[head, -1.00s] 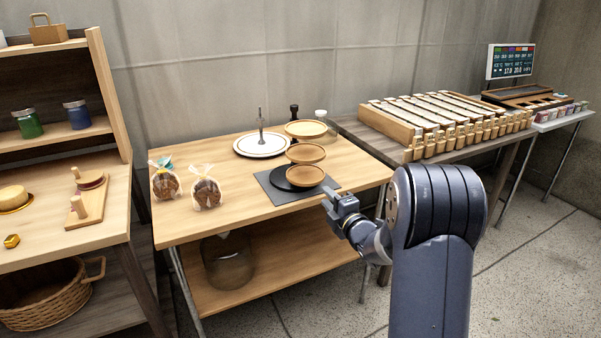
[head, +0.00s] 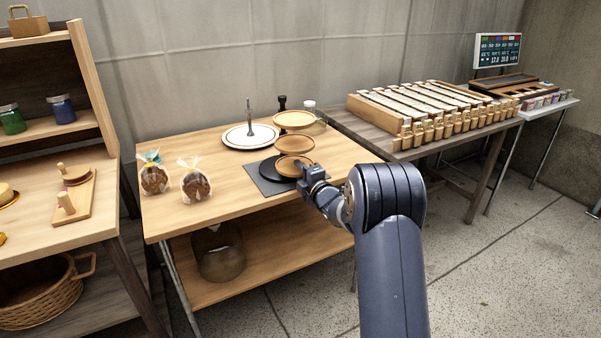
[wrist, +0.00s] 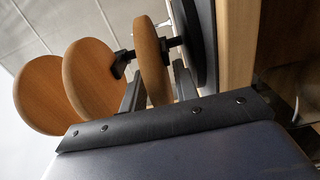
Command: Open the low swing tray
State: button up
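A stand with three round wooden trays at staggered heights stands on the wooden table (head: 215,215), over a dark round base on a grey mat (head: 262,187). The low tray (head: 294,164) is the lowest and nearest, just above the base. It also shows edge-on in the wrist view (wrist: 150,55), with the middle tray (wrist: 90,75) and top tray (wrist: 42,95) to its left. My gripper (head: 303,175) is at the low tray's near right rim. In the wrist view its two fingers (wrist: 160,92) lie on either side of the rim, seemingly apart; contact is unclear.
Two wrapped baked goods (head: 196,186) sit at the left. A table with a slatted wooden rack (head: 410,112) stands at the right.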

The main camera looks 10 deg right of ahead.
jog(key=shift+c, duration=0.2)
grip_shut()
dwell(0.4)
